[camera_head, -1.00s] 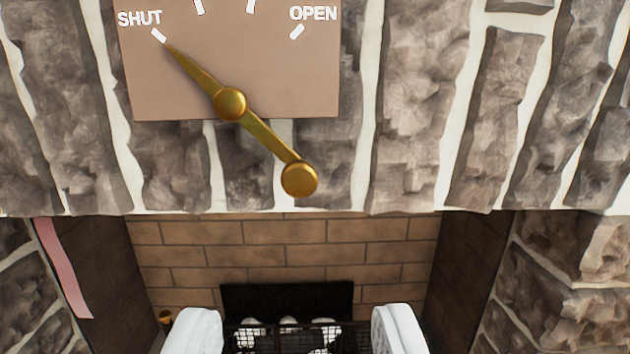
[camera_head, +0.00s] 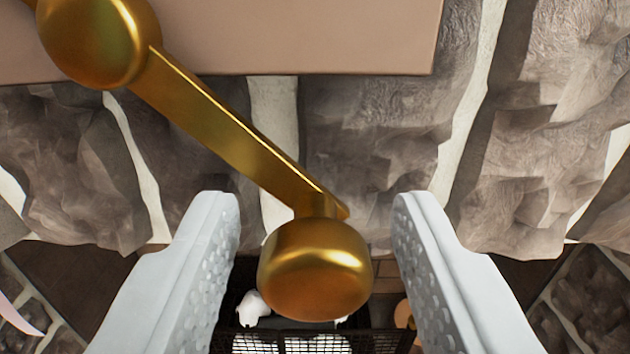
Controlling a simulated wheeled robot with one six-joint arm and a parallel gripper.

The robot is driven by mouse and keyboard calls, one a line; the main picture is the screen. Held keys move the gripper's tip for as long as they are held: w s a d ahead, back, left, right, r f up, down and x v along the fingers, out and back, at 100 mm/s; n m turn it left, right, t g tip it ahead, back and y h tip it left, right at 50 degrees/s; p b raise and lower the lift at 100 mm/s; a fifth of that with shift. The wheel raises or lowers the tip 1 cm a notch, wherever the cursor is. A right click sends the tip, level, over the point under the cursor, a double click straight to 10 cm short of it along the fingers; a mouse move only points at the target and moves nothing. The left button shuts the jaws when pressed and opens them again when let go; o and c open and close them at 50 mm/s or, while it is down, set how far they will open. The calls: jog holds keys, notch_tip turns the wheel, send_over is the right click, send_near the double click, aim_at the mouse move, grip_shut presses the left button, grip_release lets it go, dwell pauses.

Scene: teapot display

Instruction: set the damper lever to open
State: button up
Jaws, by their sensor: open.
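The brass damper lever (camera_head: 220,130) runs from its round pivot hub (camera_head: 97,35) at the upper left down to a round knob (camera_head: 315,268) at the lower middle. My gripper (camera_head: 316,215) is open, with one white finger on each side of the knob. Gaps show between the knob and both fingers. The tan dial plate (camera_head: 330,35) shows only its lower part. Its SHUT and OPEN marks and the lever's pointer tip are out of view.
Rough stone wall (camera_head: 390,140) lies behind the lever. Below is the dark fireplace opening with a black mesh grate (camera_head: 285,342) and white objects. A pink strip (camera_head: 15,310) shows at the lower left edge.

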jog(key=shift+w, duration=0.15)
grip_shut()
